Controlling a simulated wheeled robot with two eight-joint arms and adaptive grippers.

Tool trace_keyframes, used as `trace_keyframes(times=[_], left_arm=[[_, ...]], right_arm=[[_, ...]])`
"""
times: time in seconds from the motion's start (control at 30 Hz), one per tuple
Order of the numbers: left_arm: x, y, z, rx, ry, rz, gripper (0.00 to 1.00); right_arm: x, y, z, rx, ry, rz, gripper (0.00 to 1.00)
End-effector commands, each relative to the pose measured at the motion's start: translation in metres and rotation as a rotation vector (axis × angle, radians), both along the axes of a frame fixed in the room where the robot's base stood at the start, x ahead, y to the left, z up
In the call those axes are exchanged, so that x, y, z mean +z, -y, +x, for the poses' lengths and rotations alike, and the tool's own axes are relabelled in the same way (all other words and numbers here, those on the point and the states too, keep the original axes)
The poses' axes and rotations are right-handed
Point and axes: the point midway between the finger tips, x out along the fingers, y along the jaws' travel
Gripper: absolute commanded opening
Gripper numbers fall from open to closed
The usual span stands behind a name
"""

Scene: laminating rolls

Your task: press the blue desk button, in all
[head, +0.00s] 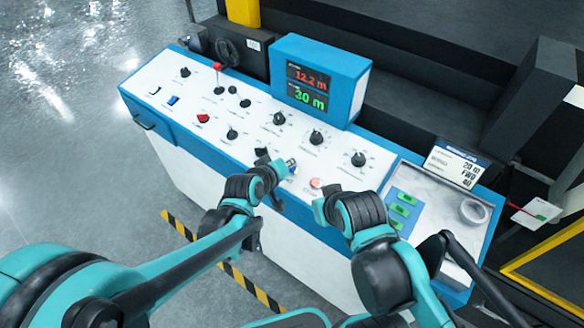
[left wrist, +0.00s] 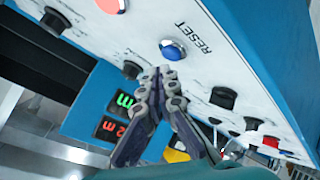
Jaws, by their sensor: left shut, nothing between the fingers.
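The blue desk button (left wrist: 172,50) is a round dome in a silver ring, beside the printed word RESET in the left wrist view. In the head view it shows small (head: 292,166) on the white panel, just right of my left gripper (head: 270,171). In the left wrist view my left gripper (left wrist: 164,74) is shut and empty, its fingertips together just short of the button. A small gap shows between tips and button in the picture; contact cannot be confirmed.
An orange-red button (head: 316,183) lies to the right of the blue one. Black knobs (head: 316,137) stand close by on the panel. A display box (head: 318,82) rises behind them. A tray with green pieces (head: 402,204) is at right.

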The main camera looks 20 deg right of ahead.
Motion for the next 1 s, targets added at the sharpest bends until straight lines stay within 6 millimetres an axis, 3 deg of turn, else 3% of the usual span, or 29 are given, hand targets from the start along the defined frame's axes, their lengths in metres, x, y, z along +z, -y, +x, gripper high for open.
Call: trace_keyframes(times=[1.0], left_arm=[[-0.0083, 0.0012, 0.0009, 0.000, 0.000, 0.000, 0.00]], right_arm=[[-0.0085, 0.0000, -0.0001, 0.000, 0.000, 0.000, 0.00]])
